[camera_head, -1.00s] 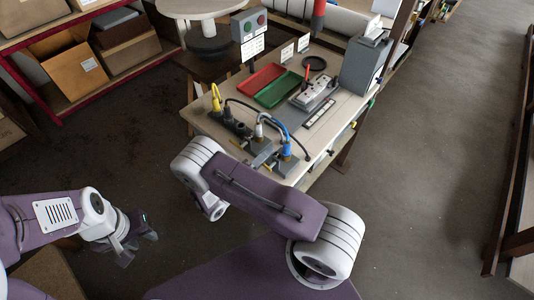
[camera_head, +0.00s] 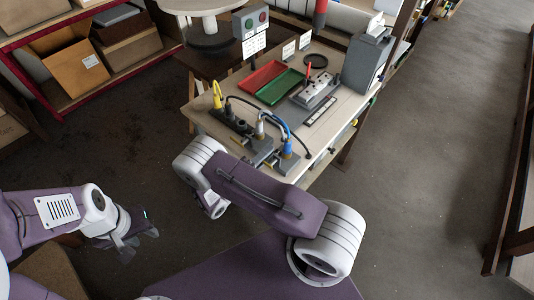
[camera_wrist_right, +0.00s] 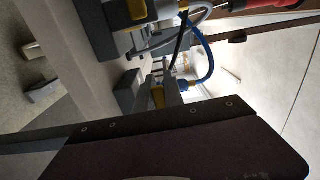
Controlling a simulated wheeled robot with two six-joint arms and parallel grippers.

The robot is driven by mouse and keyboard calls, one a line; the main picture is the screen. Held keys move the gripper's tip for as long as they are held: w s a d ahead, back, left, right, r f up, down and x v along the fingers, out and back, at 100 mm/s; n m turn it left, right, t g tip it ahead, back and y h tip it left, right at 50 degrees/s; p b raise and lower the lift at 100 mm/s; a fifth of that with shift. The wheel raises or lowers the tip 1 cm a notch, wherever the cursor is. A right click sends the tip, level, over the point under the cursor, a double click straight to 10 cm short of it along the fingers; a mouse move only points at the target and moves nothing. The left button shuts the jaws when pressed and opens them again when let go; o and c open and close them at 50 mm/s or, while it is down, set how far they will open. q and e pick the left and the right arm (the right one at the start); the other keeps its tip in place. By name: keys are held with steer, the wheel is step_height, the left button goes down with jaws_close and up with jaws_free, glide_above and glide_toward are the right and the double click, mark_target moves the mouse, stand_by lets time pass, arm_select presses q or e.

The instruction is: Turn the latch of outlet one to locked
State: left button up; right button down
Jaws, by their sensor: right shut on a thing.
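My right gripper is hidden behind my own forearm there. In the right wrist view its dark finger (camera_wrist_right: 180,150) fills the bottom, close to a grey block with a yellow part (camera_wrist_right: 158,96), apparently the latch; the contact is hidden. My left gripper (camera_head: 140,240) is open and empty, off the table at the lower left.
A red tray (camera_head: 263,75) and a green tray (camera_head: 278,87) lie behind the outlets. A button box (camera_head: 250,22) stands at the back. The floor at right is clear.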

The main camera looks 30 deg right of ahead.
steer(key=c, duration=1.4)
jaws_free()
steer(key=shift+c, duration=0.2)
steer(key=shift+a, duration=0.15)
steer(key=b+v, duration=0.1)
steer(key=v, duration=0.8)
steer(key=shift+b, duration=0.3)
